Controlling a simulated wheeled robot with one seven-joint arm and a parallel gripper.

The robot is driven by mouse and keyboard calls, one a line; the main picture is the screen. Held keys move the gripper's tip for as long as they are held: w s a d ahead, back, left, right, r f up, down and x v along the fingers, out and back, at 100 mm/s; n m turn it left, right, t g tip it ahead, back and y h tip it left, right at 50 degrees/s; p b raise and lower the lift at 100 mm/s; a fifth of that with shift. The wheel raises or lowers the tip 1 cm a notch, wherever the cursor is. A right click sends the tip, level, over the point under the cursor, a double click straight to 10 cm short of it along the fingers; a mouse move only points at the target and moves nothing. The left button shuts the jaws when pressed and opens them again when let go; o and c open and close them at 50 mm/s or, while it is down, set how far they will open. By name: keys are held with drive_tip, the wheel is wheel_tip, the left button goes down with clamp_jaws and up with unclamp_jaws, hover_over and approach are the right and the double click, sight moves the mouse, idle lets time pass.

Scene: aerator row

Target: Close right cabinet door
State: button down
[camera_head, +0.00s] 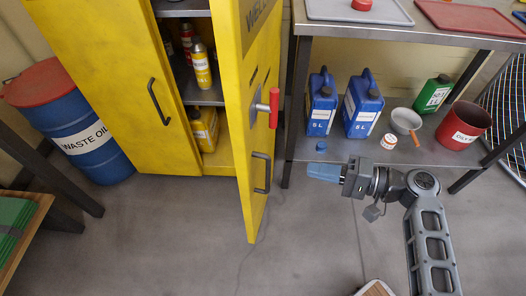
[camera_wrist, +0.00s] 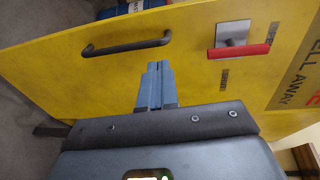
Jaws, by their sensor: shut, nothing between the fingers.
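The yellow cabinet has its right door (camera_head: 250,120) standing open, swung out toward me, with the shelves inside showing. The door carries a red-handled latch (camera_head: 268,106) and a dark pull handle (camera_head: 262,173) below it. The left door (camera_head: 115,85) is closed. My gripper (camera_head: 311,172) is to the right of the open door, pointing left toward its outer face, with its fingers shut and empty. In the wrist view the shut fingers (camera_wrist: 157,72) point at the yellow door face (camera_wrist: 195,65), close to the dark pull handle (camera_wrist: 126,47) and the red latch handle (camera_wrist: 238,51). I cannot tell whether they touch the door.
A blue waste oil drum (camera_head: 78,125) stands left of the cabinet. A metal table (camera_head: 340,32) is at the right, with blue jugs (camera_head: 363,105), a red bucket (camera_head: 464,125) and a bowl (camera_head: 405,121) on its lower shelf. Floor before the cabinet is clear.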

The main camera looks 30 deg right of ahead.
sight(252, 143)
drive_tip(key=shift+n+y, duration=0.5)
drive_tip(key=shift+y, duration=0.4)
drive_tip(key=w+a+r, duration=0.1)
drive_tip(key=w+a, duration=0.1)
drive_tip(key=w, duration=0.1)
drive_tip(key=w+a+r, duration=0.1)
drive_tip(key=w+a, duration=0.2)
drive_tip(key=w+a+r, duration=0.1)
drive_tip(key=w+a, duration=0.1)
drive_tip(key=w, duration=0.1)
drive_tip(key=shift+w+a+r, duration=0.2)
drive_tip(key=shift+w+r, duration=0.1)
drive_tip(key=shift+w, duration=0.1)
drive_tip(key=shift+w+a, duration=0.3)
drive_tip(key=shift+a, duration=0.05)
